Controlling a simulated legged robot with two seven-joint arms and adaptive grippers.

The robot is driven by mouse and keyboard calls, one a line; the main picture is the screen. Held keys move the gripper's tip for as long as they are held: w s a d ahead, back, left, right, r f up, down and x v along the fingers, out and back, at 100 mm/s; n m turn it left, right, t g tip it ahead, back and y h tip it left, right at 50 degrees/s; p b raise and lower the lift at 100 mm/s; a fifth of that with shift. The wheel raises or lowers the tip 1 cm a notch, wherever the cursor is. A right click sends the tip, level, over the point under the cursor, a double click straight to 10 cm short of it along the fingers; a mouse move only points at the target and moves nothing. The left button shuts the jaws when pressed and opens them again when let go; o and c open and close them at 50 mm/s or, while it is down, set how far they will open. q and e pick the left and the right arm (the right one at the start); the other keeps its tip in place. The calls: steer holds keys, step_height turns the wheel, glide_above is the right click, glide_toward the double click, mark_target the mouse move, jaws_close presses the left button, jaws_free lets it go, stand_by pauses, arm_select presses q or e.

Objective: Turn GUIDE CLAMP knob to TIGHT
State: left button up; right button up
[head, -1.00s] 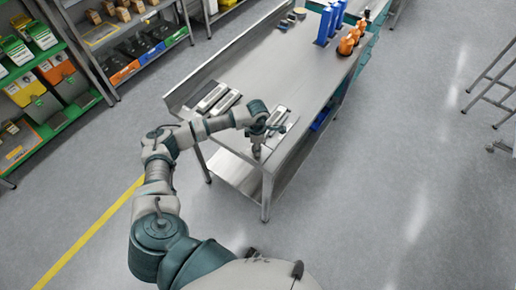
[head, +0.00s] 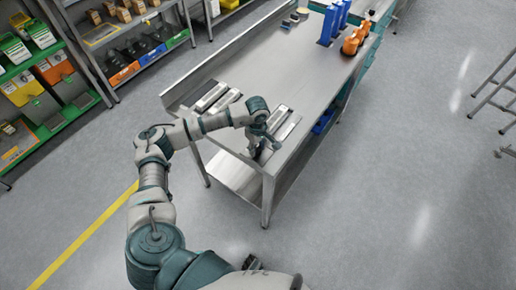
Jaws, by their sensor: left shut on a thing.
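I cannot make out a knob or any GUIDE CLAMP or TIGHT marking in the head view. My left gripper (head: 254,152) points down at the near end of the steel table (head: 290,65), close to its corner. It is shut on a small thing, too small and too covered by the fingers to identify. A flat metal-and-dark piece (head: 286,124) lies on the table just right of the gripper. My right gripper is out of view.
Two flat metal pieces (head: 218,100) lie near the table's left edge. Blue upright objects (head: 327,25) and orange ones (head: 354,40) stand at the far right. Shelves with bins (head: 40,85) stand at the left.

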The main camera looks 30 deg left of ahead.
mark_target(257, 148)
arm_select(q)
steer(key=shift+a+m, duration=0.1)
steer(key=shift+m, duration=0.2)
steer(key=shift+r, duration=0.1)
steer(key=o, duration=1)
steer(key=shift+w, duration=0.1)
steer(key=shift+c, duration=0.2)
steer(key=shift+o, duration=0.9)
step_height(257, 148, up, 12)
steer(key=shift+f, duration=0.2)
